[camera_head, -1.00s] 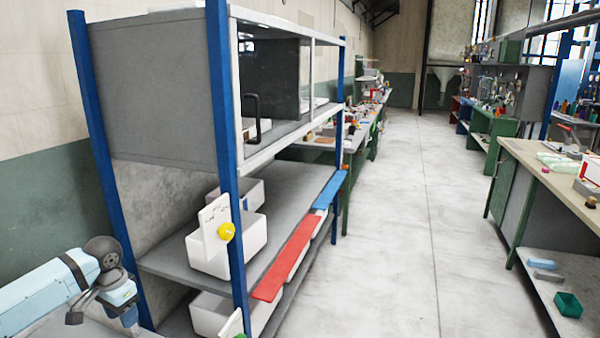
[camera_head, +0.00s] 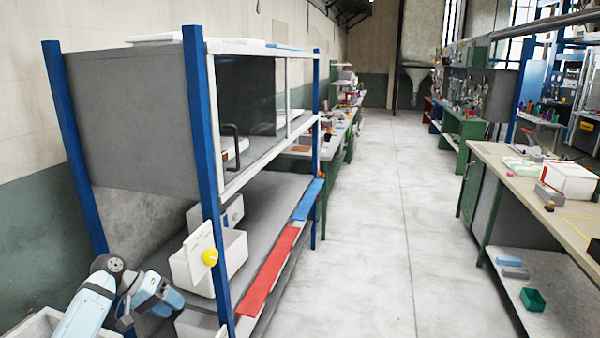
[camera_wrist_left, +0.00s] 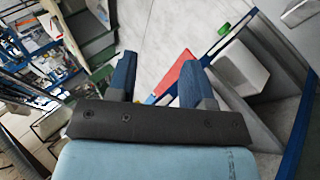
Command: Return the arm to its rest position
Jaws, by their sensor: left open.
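My left arm (camera_head: 84,308) shows at the lower left of the head view, bent at a dark joint, with its light-blue wrist part beside the blue shelf post. Its fingers cannot be made out clearly there. In the left wrist view my left gripper (camera_wrist_left: 157,66) is open, its two dark-blue fingers spread apart with nothing between them. Beyond the fingers lie the pale floor and the red strip. My right arm and gripper are not in view.
A blue-posted rack (camera_head: 205,170) with a grey cabinet stands close by my left arm. White bins (camera_head: 222,262) and a red strip (camera_head: 272,270) are on its lower shelf. A workbench (camera_head: 520,180) stands at the right. The aisle floor (camera_head: 370,230) is clear.

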